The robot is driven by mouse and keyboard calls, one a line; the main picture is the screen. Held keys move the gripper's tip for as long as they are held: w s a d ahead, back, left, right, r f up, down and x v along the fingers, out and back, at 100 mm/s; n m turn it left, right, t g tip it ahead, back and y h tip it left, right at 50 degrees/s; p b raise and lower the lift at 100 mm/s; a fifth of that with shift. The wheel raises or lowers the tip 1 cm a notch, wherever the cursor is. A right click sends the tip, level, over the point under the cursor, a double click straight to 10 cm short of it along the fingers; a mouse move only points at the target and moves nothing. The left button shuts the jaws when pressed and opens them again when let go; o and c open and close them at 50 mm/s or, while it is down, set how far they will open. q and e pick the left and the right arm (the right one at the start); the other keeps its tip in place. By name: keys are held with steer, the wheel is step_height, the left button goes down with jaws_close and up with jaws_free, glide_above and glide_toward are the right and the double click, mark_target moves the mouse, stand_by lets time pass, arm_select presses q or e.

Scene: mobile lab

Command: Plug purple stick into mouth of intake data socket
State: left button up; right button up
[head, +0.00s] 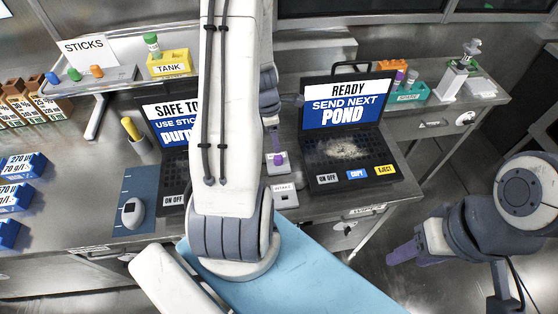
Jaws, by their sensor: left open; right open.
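A small purple piece (278,158), which looks like the purple stick, shows at a white block just behind the white device labelled INTAKE (283,188). I cannot tell how deep it sits or whether it is in the socket mouth. My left gripper (273,142) is open, with a purple finger close above the purple piece; my big white forearm hides much of it. My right gripper (402,252) is open and empty at the lower right, away from the desk items.
A laptop reading READY SEND NEXT POND (345,125) stands right of the intake. Another laptop (165,115) is partly hidden by my arm. A tray (112,78) holds blue, green and orange sticks. A mouse (133,212) lies on a blue mat (140,180).

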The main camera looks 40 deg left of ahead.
mark_target(278, 156)
arm_select(q)
steer(key=f, duration=0.2)
steer(key=f+b, duration=0.1)
steer(key=f, duration=0.1)
steer(key=shift+w+d+f, duration=0.15)
steer(key=shift+d, duration=0.05)
steer(key=f, duration=0.1)
steer(key=f+b, duration=0.1)
steer(key=f, duration=0.1)
steer(key=f+b, duration=0.1)
steer(key=f, duration=0.1)
steer(key=shift+d, duration=0.3)
steer(key=shift+r, duration=0.1)
jaws_close()
